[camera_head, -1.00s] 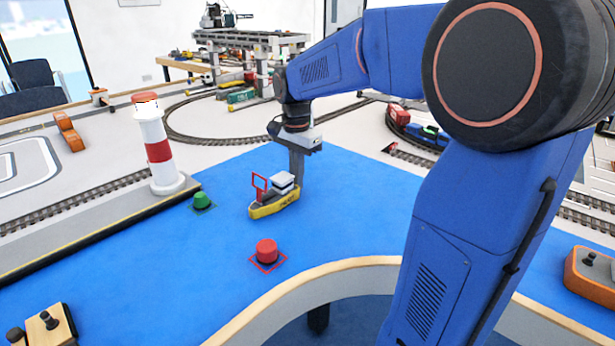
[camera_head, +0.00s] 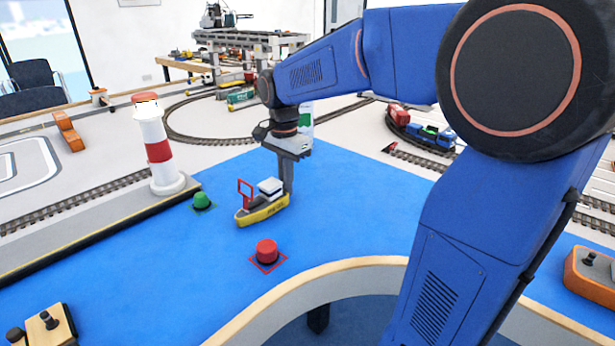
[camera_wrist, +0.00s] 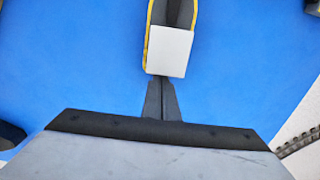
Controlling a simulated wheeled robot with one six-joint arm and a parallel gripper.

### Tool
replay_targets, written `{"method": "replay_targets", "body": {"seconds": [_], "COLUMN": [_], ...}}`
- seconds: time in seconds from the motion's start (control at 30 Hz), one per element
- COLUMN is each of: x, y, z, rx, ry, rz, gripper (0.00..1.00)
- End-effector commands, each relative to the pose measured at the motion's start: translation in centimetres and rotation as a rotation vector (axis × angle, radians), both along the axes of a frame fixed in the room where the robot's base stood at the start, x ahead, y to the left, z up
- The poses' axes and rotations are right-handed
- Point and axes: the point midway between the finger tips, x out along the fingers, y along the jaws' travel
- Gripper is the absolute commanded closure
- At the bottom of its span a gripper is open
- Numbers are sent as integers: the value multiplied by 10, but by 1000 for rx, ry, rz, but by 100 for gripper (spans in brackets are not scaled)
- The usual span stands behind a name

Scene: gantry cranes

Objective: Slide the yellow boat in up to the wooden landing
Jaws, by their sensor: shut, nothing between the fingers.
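The yellow boat (camera_head: 264,213), with a white cabin and a red frame at its bow, floats upright on the blue surface. Its bow points left, towards the gap between the green buoy (camera_head: 202,202) and the red buoy (camera_head: 266,252). My gripper (camera_head: 287,188) is shut and empty, pointing down behind the boat's stern. In the wrist view the shut fingertips (camera_wrist: 162,82) are right at the stern, by the white cabin roof (camera_wrist: 169,52); whether they touch is hard to tell. A pale wooden block with black posts, apparently the wooden landing (camera_head: 45,326), is at the lower left.
A red-and-white lighthouse (camera_head: 160,150) stands on the grey quay (camera_head: 90,229) at left. A curved wooden rim (camera_head: 290,286) bounds the blue surface in front. An orange block (camera_head: 590,272) is at far right. Blue surface between boat and landing is clear beyond the buoys.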

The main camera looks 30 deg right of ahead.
Motion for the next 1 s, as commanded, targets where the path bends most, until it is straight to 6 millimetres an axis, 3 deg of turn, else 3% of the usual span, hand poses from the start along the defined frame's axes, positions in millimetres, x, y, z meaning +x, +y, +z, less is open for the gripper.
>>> {"method": "replay_targets", "body": {"seconds": [1.0], "x": [-14], "y": [39], "z": [0], "rx": [0], "ry": [1], "rz": [1], "gripper": [100]}}
